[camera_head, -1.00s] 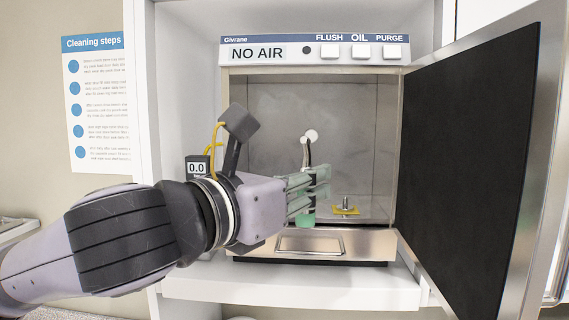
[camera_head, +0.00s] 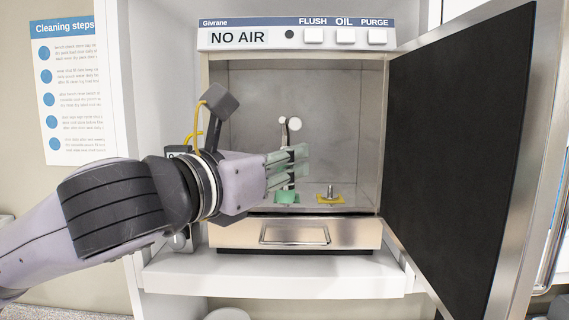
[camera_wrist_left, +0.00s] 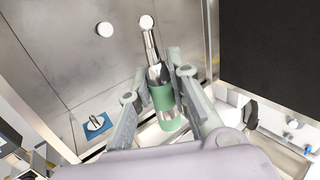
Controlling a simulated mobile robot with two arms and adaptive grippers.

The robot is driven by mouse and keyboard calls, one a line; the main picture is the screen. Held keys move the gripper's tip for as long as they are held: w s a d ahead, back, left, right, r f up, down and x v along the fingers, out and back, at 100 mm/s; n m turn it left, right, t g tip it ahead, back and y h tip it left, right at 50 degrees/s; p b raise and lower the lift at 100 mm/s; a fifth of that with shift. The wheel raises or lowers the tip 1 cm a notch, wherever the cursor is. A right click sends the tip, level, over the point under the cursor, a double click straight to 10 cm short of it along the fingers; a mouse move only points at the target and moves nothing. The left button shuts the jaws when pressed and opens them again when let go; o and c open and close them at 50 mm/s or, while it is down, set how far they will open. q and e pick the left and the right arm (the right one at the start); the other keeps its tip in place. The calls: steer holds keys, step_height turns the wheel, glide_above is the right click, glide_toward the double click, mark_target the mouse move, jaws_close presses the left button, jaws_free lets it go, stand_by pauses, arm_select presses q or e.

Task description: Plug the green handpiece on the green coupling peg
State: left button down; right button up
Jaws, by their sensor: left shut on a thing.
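The green handpiece (camera_wrist_left: 160,88) is a silver tool with a green lower sleeve, held between the fingers of my left gripper (camera_wrist_left: 163,92). In the head view my left gripper (camera_head: 289,166) is inside the open bay, with the handpiece roughly upright and mostly hidden by the fingers. A green patch (camera_head: 287,198) shows right below the fingers, level with the yellow pad; it looks like the green coupling's base. The green peg itself is hidden, and I cannot tell whether the handpiece touches it. My right gripper is out of view.
A yellow pad with a bare metal peg (camera_head: 330,198) stands right of the green patch. A blue pad with a peg (camera_wrist_left: 97,124) is at left in the wrist view. The open black door (camera_head: 460,130) bounds the right side. A drawer front (camera_head: 345,232) lies below.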

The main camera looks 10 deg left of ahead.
arm_select(q)
steer(key=shift+w+a, duration=0.4)
steer(key=shift+w, duration=1.65)
steer(key=shift+w+a, duration=0.4)
steer(key=shift+w, duration=1.65)
steer(key=shift+w+a, duration=0.4)
steer(key=shift+w, duration=1.65)
steer(key=shift+f+b, duration=0.4)
steer(key=shift+f, duration=1.15)
steer(key=c, duration=1.4)
jaws_free()
steer(key=v, duration=1.2)
steer(key=shift+s, duration=0.15)
